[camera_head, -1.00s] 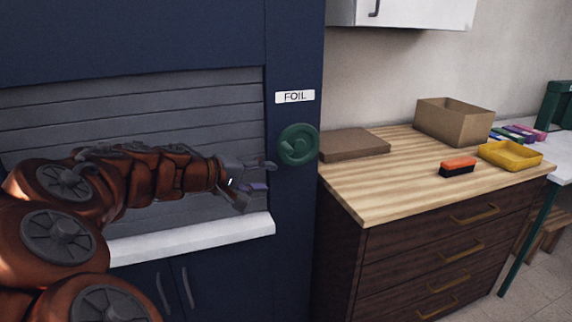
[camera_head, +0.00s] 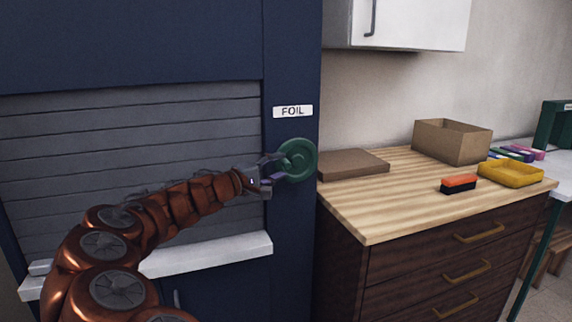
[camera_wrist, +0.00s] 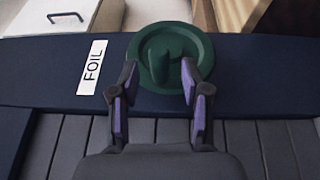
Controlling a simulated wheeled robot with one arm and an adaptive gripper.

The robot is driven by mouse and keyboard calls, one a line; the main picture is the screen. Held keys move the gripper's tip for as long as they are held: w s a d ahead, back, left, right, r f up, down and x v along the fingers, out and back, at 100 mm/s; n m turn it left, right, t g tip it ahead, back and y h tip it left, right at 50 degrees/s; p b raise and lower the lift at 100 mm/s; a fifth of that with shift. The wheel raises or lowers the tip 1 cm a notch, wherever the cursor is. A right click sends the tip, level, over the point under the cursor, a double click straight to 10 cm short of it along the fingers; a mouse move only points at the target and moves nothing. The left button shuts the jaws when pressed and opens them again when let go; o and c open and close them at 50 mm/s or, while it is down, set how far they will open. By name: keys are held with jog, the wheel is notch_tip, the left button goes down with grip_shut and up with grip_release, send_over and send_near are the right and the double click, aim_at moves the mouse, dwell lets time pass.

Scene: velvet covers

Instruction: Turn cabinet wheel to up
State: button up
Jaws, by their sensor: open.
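The green cabinet wheel (camera_head: 297,160) is on the blue cabinet's right post, just below a white FOIL label (camera_head: 293,111). In the wrist view the wheel (camera_wrist: 170,42) is a round disc with a raised handle or knob on its face. My gripper (camera_head: 277,168) is at the wheel's left side. In the wrist view its two fingers (camera_wrist: 158,84) with purple pads are apart, their tips at the wheel's near rim on either side of the knob. Nothing is held between them. I cannot tell whether the tips touch the wheel.
A grey slatted shutter (camera_head: 130,150) with a white ledge (camera_head: 215,252) is left of the wheel. To the right is a wooden-topped drawer unit (camera_head: 400,215) with a flat brown box (camera_head: 350,165), an open cardboard box (camera_head: 452,141), a brush-like block (camera_head: 459,183) and a yellow tray (camera_head: 511,174).

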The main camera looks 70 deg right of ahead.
aim_at(282, 164)
jog(key=shift+x, duration=1.7)
jog(key=shift+s, duration=0.1)
jog(key=shift+c, duration=0.3)
grip_shut()
